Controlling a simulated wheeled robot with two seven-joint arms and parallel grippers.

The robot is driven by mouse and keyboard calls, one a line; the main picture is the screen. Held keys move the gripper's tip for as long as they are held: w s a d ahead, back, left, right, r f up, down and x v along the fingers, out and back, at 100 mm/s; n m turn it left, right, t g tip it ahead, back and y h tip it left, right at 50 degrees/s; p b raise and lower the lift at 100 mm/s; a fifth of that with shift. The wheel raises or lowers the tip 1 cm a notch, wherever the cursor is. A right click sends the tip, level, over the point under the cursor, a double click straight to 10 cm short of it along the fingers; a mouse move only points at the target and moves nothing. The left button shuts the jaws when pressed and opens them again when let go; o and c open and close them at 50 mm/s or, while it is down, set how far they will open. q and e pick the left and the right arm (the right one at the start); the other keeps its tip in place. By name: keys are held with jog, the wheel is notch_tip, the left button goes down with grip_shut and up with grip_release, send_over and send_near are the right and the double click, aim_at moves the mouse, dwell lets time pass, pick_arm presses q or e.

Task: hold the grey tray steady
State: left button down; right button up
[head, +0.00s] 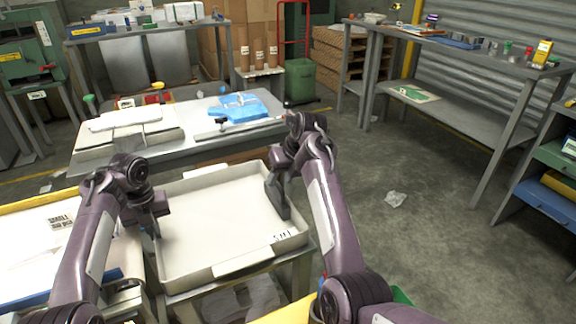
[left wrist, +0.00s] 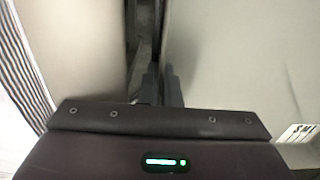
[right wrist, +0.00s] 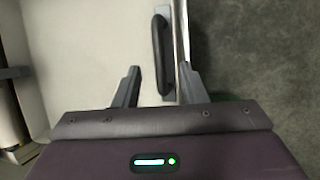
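The grey tray (head: 222,268), pale and shallow, lies on a metal stand with nothing visible inside it. My left gripper (head: 155,226) is at the tray's left wall. In the left wrist view its fingers (left wrist: 161,84) are close together with the thin wall between them; the contact is partly hidden. My right gripper (head: 281,205) is at the tray's right wall. In the right wrist view its fingers (right wrist: 160,86) are wide apart, one inside the tray and one outside. A black handle (right wrist: 162,55) and the rim lie between them, apart from the left finger.
A grey table (head: 190,150) with a blue film or bag (head: 238,108) and a white pad stands behind the tray. A yellow-edged work surface (head: 40,215) is close on the left. The floor to the right is open, with a crumpled scrap (head: 396,199). A long bench (head: 460,62) stands beyond.

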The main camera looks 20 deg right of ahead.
jog(key=shift+x, duration=1.05)
grip_shut()
dwell(1.0)
